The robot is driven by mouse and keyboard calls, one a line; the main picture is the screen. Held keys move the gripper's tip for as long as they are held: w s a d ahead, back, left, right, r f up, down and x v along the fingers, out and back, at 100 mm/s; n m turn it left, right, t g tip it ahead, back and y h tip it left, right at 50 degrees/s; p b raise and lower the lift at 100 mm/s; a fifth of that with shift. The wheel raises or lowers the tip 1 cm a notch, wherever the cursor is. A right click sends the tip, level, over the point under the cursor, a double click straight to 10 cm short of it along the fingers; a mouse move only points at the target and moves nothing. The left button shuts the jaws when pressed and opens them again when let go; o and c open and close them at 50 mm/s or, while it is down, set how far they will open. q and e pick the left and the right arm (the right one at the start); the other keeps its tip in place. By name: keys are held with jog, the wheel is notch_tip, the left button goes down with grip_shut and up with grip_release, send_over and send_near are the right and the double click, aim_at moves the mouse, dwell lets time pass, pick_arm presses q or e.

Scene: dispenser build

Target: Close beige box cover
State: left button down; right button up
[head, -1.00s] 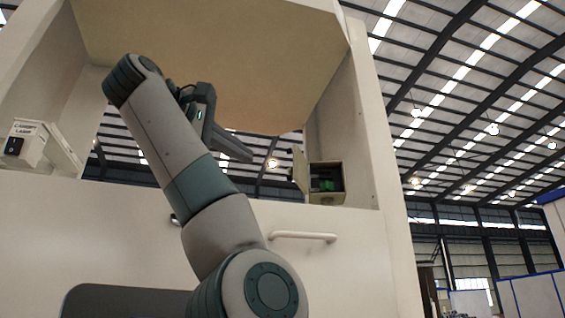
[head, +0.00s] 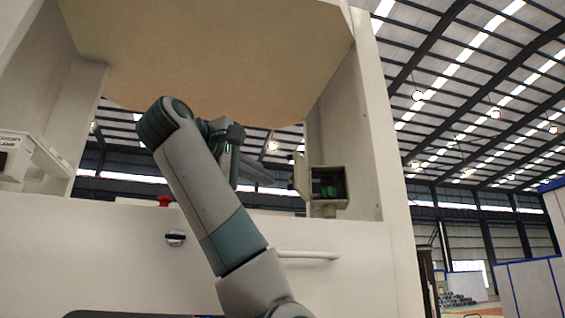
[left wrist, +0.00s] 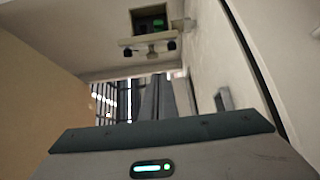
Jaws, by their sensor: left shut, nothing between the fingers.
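The beige box (head: 328,187) stands at the right end of the ledge in the head view, with green and dark parts inside. Its cover (head: 301,174) stands open on its left side. The box also shows at the top of the left wrist view (left wrist: 151,22), its open front visible. My left gripper (head: 268,180) is shut and empty, to the left of the cover and apart from it as far as I can see. Its fingers (left wrist: 155,100) point toward the box side in the left wrist view. My right gripper is not in view.
A white cabinet frame (head: 345,130) surrounds the opening, with a beige panel (head: 210,50) above. A white labelled box (head: 15,155) stands at the left. A white handle (head: 308,255), a dark knob (head: 175,238) and a red button (head: 164,201) are on or near the front.

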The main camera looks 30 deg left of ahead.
aim_at(291, 180)
pick_arm(q)
jog(key=w+d+p, duration=0.2)
jog(key=d, duration=0.1)
jog(key=shift+d+r, duration=0.1)
jog(key=shift+d, duration=0.45)
jog(key=shift+a, duration=0.15)
jog(key=shift+w, duration=0.1)
